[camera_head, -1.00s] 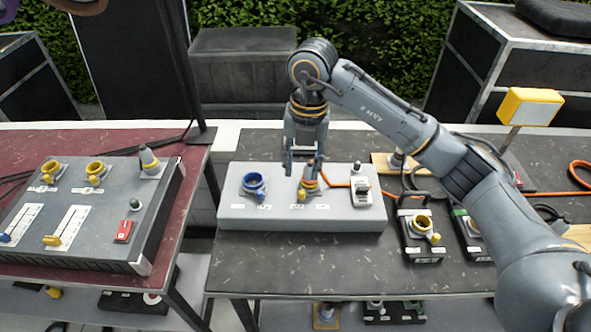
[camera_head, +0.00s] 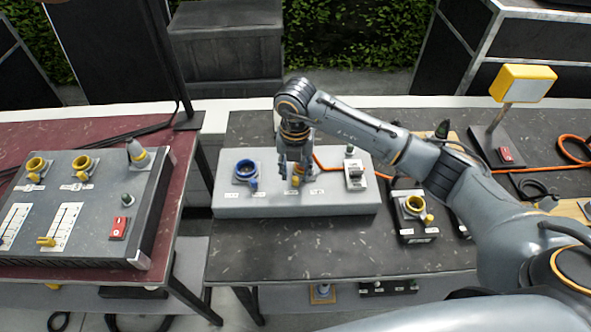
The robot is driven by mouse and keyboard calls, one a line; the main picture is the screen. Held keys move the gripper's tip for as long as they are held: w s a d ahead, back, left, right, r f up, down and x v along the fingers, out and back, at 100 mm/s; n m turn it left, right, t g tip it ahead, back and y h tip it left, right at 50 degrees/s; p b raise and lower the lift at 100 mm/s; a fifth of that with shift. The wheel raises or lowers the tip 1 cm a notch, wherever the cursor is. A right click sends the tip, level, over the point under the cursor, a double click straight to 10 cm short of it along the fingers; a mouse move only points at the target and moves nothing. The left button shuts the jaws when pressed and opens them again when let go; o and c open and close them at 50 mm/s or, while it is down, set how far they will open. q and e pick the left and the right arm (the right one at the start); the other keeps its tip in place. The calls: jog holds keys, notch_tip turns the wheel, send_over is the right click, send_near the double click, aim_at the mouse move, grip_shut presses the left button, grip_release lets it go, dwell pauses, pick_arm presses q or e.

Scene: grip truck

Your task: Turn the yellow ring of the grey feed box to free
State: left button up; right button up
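The grey feed box (camera_head: 235,206) lies on the dark table in the middle. Its left socket (camera_head: 246,170) is blue. Its yellow ring (camera_head: 297,180) is to the right of that and is mostly hidden behind my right gripper. My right gripper (camera_head: 296,177) points down over the yellow ring, with a finger on either side of it. Whether the fingers touch the ring is too small to tell. The ring's turn position is hidden. My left gripper is not in view.
A switch (camera_head: 355,176) sits at the feed box's right end, where an orange cable leaves. A dark box with a yellow socket (camera_head: 414,204) stands right of it. A larger grey panel (camera_head: 100,215) is on the red table at left. A yellow lamp (camera_head: 524,84) stands at right.

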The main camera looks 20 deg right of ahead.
jog(key=shift+f, duration=0.85)
jog(key=shift+c, duration=0.6)
grip_shut()
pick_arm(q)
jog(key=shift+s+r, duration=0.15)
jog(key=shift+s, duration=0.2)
